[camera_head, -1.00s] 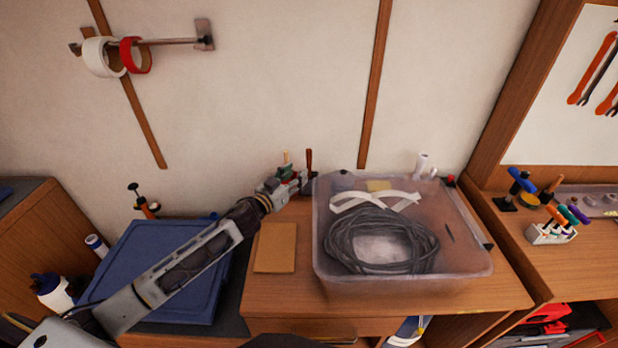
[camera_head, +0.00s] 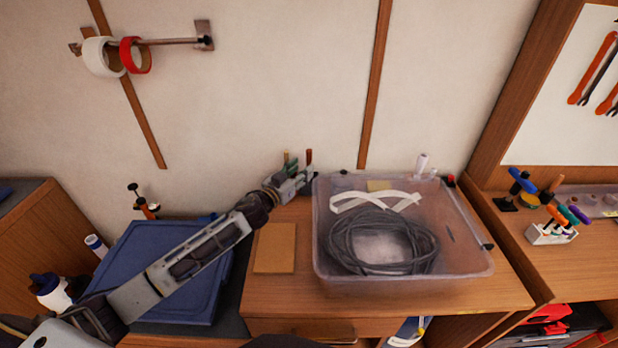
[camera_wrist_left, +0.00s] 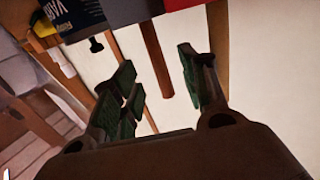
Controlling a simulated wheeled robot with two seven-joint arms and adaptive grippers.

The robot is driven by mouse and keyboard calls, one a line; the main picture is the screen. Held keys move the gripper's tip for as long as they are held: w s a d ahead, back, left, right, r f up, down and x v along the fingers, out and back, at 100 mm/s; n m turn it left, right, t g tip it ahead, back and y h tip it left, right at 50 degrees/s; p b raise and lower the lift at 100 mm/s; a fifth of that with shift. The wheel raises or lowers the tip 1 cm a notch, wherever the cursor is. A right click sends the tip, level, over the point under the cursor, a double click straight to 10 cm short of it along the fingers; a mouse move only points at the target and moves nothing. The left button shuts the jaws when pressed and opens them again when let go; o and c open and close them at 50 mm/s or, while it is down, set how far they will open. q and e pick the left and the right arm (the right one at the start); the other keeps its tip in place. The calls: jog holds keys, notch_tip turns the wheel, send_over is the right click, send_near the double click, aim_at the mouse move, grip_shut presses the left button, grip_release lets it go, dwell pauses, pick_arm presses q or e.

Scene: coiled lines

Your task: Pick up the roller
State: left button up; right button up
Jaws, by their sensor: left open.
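My left gripper (camera_head: 296,178) is at the back of the bench, near the wall and left of the clear bin. In the left wrist view its green-padded fingers (camera_wrist_left: 158,82) are spread apart. A slim brown handle (camera_wrist_left: 154,52) shows between them, with a gap on each side; I cannot tell its depth. A reddish-brown handle (camera_head: 309,157) stands up just behind the gripper in the head view. It may be the roller's handle. No roller head is clearly visible, and the gripper hides the lower part. My right gripper is not in view.
The clear bin (camera_head: 330,284) holds coiled dark cable (camera_head: 342,240) and a white strap. A dark labelled container (camera_wrist_left: 80,15) and a red item (camera_wrist_left: 180,5) are close to the fingers. A tan board (camera_head: 274,248) and a blue lid (camera_head: 150,250) lie nearer. A white cylinder (camera_head: 421,164) stands behind the bin.

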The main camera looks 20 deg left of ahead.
aim_at(307, 164)
pick_arm(q)
jog(key=shift+w+d, duration=0.25)
jog(key=shift+w, duration=0.35)
jog(key=shift+w+d, duration=0.15)
jog(key=shift+w, duration=0.35)
jog(key=shift+w+d+r, duration=0.1)
jog(key=shift+w+d, duration=0.1)
jog(key=shift+w, duration=0.25)
jog(key=shift+w+d+b, duration=0.15)
jog(key=shift+w+b, duration=0.15)
jog(key=shift+w, duration=0.2)
jog(key=shift+w+d, duration=0.15)
jog(key=shift+w, duration=0.25)
jog(key=shift+c, duration=0.4)
jog(key=c, duration=0.5)
grip_shut()
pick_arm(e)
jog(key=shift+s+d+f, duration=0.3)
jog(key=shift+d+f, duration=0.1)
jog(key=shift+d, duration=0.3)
